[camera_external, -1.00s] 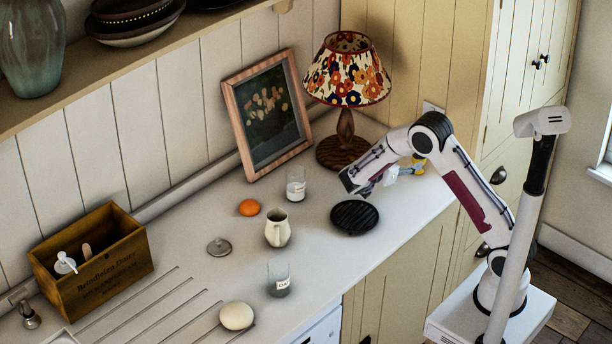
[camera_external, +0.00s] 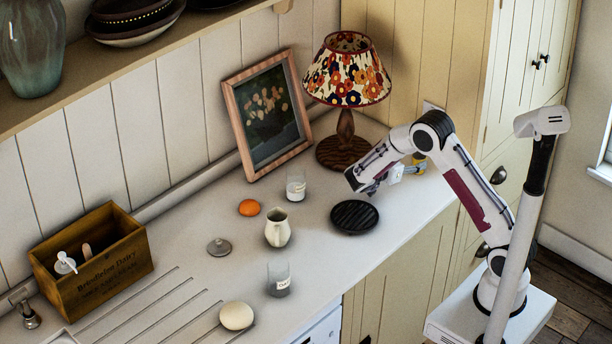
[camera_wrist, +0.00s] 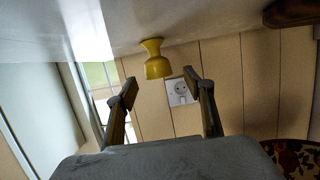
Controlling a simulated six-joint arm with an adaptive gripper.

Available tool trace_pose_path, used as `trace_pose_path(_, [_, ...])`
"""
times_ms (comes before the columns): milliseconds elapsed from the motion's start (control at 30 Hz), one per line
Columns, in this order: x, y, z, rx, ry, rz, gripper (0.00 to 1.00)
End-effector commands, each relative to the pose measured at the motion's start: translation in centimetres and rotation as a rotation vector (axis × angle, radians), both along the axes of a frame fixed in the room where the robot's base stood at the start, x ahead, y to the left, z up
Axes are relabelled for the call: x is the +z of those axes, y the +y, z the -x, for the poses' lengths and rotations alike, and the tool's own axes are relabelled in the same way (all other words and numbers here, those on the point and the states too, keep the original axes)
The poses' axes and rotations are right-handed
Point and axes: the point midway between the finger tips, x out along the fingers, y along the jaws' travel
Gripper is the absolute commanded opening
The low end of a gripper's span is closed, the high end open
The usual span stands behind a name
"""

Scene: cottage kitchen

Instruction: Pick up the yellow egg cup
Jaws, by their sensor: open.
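The yellow egg cup (camera_wrist: 157,62) stands on the pale worktop, which appears along the top of the tilted wrist view. In the external view the egg cup (camera_external: 419,160) is small and partly hidden by my arm, right of the lamp. My gripper (camera_wrist: 160,84) is open. Its two fingers appear on either side below the cup in the wrist view, with nothing between their tips. In the external view my gripper (camera_external: 398,172) lies low over the worktop, pointing right towards the cup. I cannot tell the exact gap between them.
A lamp (camera_external: 345,125) with a floral shade stands behind my gripper. A black round ridged dish (camera_external: 355,217) lies in front. A glass (camera_external: 296,187), cream jug (camera_external: 278,229) and orange (camera_external: 249,207) stand further left. A wall socket (camera_wrist: 180,91) shows behind the cup.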

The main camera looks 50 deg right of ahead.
Motion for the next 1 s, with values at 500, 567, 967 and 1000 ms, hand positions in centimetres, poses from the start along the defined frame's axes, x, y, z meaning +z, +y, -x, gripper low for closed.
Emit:
trace_pose_path(500, [-1.0, -3.0, 0.4, -0.003, 0.000, 0.000, 0.53])
trace_pose_path(567, [-1.2, -3.6, 0.3, -0.002, 0.000, 0.000, 0.53])
trace_pose_path(967, [-1.6, -5.0, 0.3, 0.000, 0.000, 0.000, 0.53])
trace_pose_path(1000, [-1.6, -4.9, 0.3, 0.000, 0.000, -0.001, 0.53])
